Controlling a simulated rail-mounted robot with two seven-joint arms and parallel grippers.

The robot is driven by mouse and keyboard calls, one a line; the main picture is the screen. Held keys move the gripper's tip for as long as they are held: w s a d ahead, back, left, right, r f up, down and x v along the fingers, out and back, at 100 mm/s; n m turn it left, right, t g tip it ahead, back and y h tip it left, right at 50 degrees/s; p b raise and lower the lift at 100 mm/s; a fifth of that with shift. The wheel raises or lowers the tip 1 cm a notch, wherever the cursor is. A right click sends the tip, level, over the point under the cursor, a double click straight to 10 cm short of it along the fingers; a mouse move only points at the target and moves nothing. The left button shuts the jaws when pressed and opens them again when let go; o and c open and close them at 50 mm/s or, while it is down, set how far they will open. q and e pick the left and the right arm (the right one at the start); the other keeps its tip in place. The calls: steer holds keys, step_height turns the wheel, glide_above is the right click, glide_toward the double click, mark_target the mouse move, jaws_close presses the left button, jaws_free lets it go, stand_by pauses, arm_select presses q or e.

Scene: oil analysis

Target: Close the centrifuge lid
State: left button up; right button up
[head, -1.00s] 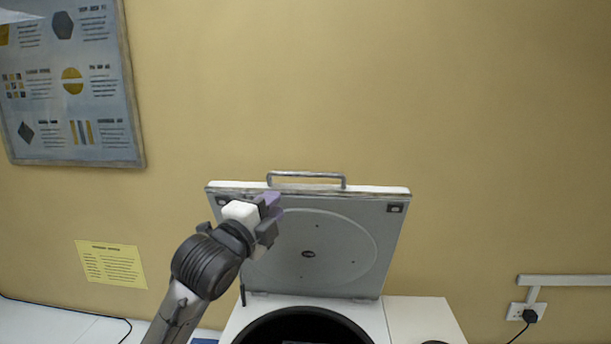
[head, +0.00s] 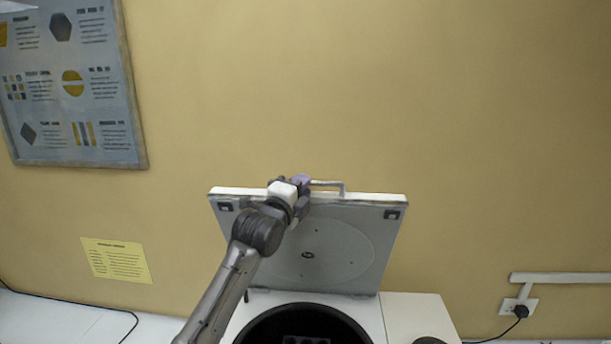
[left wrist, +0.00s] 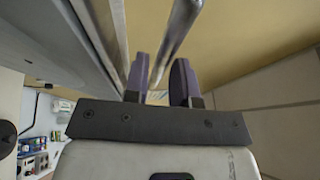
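The centrifuge lid (head: 345,232) stands raised, leaning slightly back behind the round dark opening of the centrifuge (head: 372,312). A metal bar handle (head: 328,183) runs along the lid's top edge. My left gripper (head: 302,181) is at the left part of this handle and hides its left end. In the left wrist view the two purple fingers (left wrist: 160,82) are apart. The handle bar (left wrist: 178,35) runs into the gap between them, and the lid's edge (left wrist: 95,45) is close on the left. I cannot tell whether a finger touches the bar. My right gripper is not in view.
The yellow wall stands behind the lid, with a framed poster (head: 75,85) and a yellow notice (head: 117,261). A wall socket with a black plug (head: 520,310) is at the right. The white bench (head: 60,322) is clear at the left, apart from a black cable.

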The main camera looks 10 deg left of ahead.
arm_select(q)
steer(key=shift+p+x, duration=0.4)
steer(key=shift+x, duration=0.65)
steer(key=shift+c, duration=0.2)
jaws_close()
